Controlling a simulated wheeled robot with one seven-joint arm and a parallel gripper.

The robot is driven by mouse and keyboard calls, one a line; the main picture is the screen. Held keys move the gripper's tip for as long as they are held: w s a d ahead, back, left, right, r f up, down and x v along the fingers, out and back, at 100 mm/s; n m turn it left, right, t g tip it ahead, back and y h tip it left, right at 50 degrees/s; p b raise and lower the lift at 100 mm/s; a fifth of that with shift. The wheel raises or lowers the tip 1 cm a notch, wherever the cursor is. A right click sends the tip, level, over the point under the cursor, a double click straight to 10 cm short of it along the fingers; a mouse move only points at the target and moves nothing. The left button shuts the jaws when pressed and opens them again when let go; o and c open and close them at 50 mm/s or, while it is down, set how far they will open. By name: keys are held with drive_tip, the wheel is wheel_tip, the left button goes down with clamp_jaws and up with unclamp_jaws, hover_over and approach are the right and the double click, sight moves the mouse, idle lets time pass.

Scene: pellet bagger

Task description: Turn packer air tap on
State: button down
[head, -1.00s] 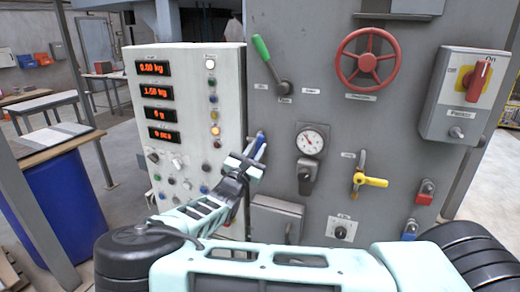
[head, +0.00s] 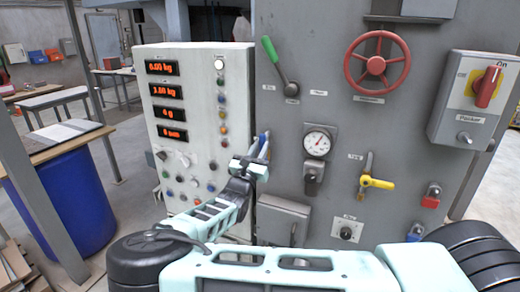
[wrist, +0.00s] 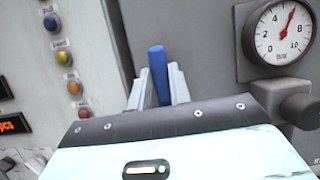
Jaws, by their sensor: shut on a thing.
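A blue tap handle (wrist: 158,75) on the grey machine panel stands upright in the wrist view, between the two fingers of my gripper (wrist: 159,88). My gripper is shut on it. In the head view my gripper (head: 254,162) is at the panel's left edge, beside the white control box, and the top of the blue handle (head: 265,138) shows there. The tap's body and any label are hidden behind the gripper. A round pressure gauge (head: 318,142) is just right of it. In the wrist view the gauge needle (wrist: 286,24) points up and slightly right, near 6.
The white control box (head: 182,145) with displays, lamps and buttons is close on the left. To the right are a black knob (head: 311,180), a yellow valve handle (head: 375,182), a red handwheel (head: 376,64) and a Packer switch box (head: 472,100). A green lever (head: 273,52) is above.

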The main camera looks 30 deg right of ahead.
drive_tip(key=c, duration=1.3)
unclamp_jaws()
drive_tip(key=shift+a, duration=0.1)
drive_tip(key=shift+b+v, duration=3.85)
drive_tip(key=shift+v, duration=4.85)
drive_tip(key=shift+f, duration=0.15)
